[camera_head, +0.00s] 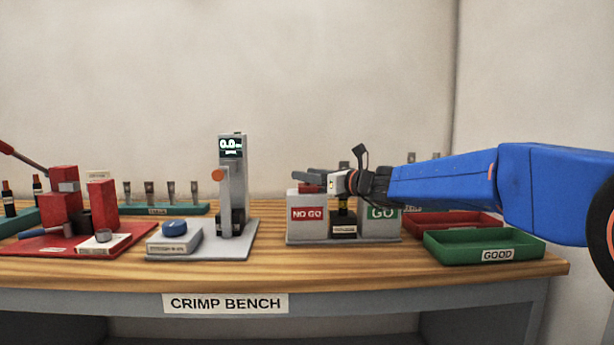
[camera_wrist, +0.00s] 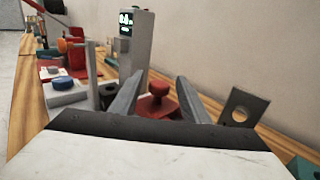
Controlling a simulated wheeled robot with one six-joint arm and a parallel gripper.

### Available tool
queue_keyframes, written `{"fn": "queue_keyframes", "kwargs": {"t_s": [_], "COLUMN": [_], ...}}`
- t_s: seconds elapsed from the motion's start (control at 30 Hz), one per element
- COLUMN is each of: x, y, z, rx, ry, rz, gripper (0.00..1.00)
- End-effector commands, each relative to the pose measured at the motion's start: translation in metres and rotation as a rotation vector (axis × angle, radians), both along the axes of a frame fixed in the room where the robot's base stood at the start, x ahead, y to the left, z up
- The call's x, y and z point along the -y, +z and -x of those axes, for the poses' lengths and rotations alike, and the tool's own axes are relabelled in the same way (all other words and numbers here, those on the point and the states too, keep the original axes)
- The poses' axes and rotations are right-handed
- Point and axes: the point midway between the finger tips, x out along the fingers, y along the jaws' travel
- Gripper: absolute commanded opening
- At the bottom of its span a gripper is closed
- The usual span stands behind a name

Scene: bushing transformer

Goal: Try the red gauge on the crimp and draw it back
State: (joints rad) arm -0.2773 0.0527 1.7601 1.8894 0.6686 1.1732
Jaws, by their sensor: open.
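The red gauge (camera_head: 308,188) sits on the grey block labelled NO GO; in the wrist view its red knob (camera_wrist: 159,98) shows between the fingers. My gripper (camera_head: 312,177) is open, with its two grey fingers (camera_wrist: 158,92) apart on either side of the knob. I cannot tell if either finger touches it. A black holder (camera_head: 343,228) with a yellow-banded upright piece (camera_head: 343,208) stands between the NO GO and GO blocks. In the wrist view a grey plate with a hole (camera_wrist: 243,108) stands upright to the right; the crimp itself is not clearly seen.
The GO block (camera_head: 382,213) is partly behind my wrist. A green GOOD tray (camera_head: 470,250) and a red tray (camera_head: 430,220) lie to the right. A grey tester with a display (camera_head: 232,185) stands left, with a red press (camera_head: 70,205) beyond it.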

Motion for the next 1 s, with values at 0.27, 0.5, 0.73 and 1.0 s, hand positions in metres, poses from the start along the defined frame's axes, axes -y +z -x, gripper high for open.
{"fn": "queue_keyframes", "kwargs": {"t_s": [0.27, 0.5, 0.73, 1.0], "x": [-0.007, -0.006, -0.005, 0.014], "y": [-0.001, -0.001, 0.000, 0.000], "z": [-0.005, -0.005, -0.005, -0.007], "rx": [-0.001, -0.001, -0.001, 0.001], "ry": [-0.001, 0.000, -0.001, -0.002], "rz": [0.000, 0.001, 0.001, 0.001], "gripper": [0.42, 0.21, 0.00, 0.00]}}
